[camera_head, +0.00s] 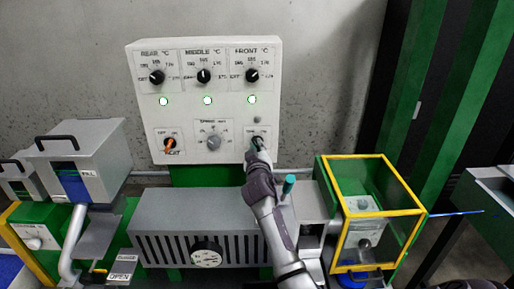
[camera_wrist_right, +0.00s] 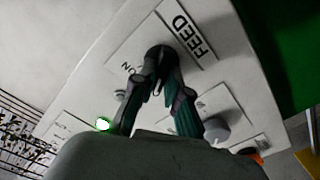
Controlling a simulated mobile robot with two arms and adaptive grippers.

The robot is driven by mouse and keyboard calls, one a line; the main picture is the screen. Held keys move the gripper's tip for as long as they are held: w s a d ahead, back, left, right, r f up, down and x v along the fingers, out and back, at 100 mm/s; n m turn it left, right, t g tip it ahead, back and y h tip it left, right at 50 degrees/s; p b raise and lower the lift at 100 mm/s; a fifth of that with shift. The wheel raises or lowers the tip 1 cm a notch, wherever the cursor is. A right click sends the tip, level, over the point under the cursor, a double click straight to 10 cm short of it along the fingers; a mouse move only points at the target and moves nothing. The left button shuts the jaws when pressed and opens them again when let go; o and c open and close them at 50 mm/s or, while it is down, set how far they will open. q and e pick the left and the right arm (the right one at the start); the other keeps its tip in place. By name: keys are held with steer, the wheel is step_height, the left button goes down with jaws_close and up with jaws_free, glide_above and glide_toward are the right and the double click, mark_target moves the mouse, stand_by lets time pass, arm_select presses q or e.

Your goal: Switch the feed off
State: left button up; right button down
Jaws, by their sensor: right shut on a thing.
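The white control panel (camera_head: 228,113) stands upright at the back. Its FEED switch, a dark knob (camera_wrist_right: 156,54), is at the panel's lower right in the head view. The FEED label (camera_wrist_right: 186,34) and the word ON beside the knob are readable in the right wrist view. My right gripper (camera_wrist_right: 158,78) is shut on the FEED knob, a finger on each side; it also shows in the head view (camera_head: 258,150), largely covering the switch. Which way the knob points cannot be told. My left gripper is not in view.
The grey SPEED knob (camera_head: 213,142) and orange HEAT switch (camera_head: 170,146) are left of the FEED switch. Three black temperature dials and lit green lamps (camera_head: 208,100) sit above. A yellow-framed guard box (camera_head: 416,212) stands at right, and a grey vented housing (camera_head: 160,205) below.

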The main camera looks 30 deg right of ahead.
steer(key=c, duration=1.2)
jaws_free()
step_height(320, 180, up, 10)
